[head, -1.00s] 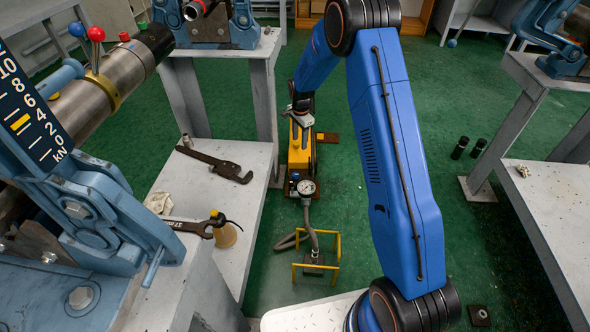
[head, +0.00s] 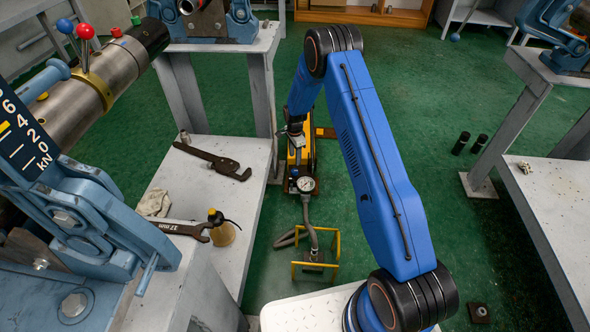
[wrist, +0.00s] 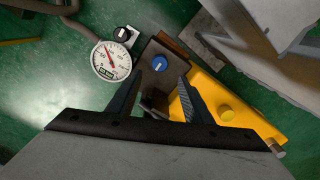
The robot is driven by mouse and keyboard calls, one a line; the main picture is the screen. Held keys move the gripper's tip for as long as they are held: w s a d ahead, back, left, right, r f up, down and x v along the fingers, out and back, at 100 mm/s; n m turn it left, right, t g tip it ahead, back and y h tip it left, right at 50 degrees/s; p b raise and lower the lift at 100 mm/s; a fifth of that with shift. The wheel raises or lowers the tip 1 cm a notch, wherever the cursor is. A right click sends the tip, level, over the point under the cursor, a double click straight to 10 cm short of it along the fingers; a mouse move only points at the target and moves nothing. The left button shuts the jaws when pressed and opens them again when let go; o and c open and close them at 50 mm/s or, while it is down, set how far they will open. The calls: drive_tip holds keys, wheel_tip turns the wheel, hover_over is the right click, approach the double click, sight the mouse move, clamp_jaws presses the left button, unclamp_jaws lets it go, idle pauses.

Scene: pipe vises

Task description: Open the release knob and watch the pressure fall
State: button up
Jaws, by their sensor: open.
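A blue knob with a white mark (wrist: 160,64) sits on the dark block of the yellow pump (wrist: 232,118), between and just beyond my fingertips in the wrist view. My gripper (wrist: 158,78) is open, with no visible contact on the knob. A round white pressure gauge (wrist: 111,61) with a red needle stands left of it; the exact reading is too small to tell. A black knob with a white mark (wrist: 122,34) sits by the gauge. In the head view the gauge (head: 305,184) faces up at the pump's near end, and my gripper (head: 296,132) is above the pump.
A hose (head: 308,220) runs from the gauge to a yellow frame (head: 316,263) on the green floor. A grey bench (head: 215,205) with wrenches stands left, close to the pump. A large blue vise (head: 80,215) is at near left.

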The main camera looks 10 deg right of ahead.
sight(295, 170)
wheel_tip(295, 170, down, 9)
drive_tip(key=shift+f, duration=0.15)
drive_tip(key=shift+c, duration=0.7)
drive_tip(key=c, duration=0.9)
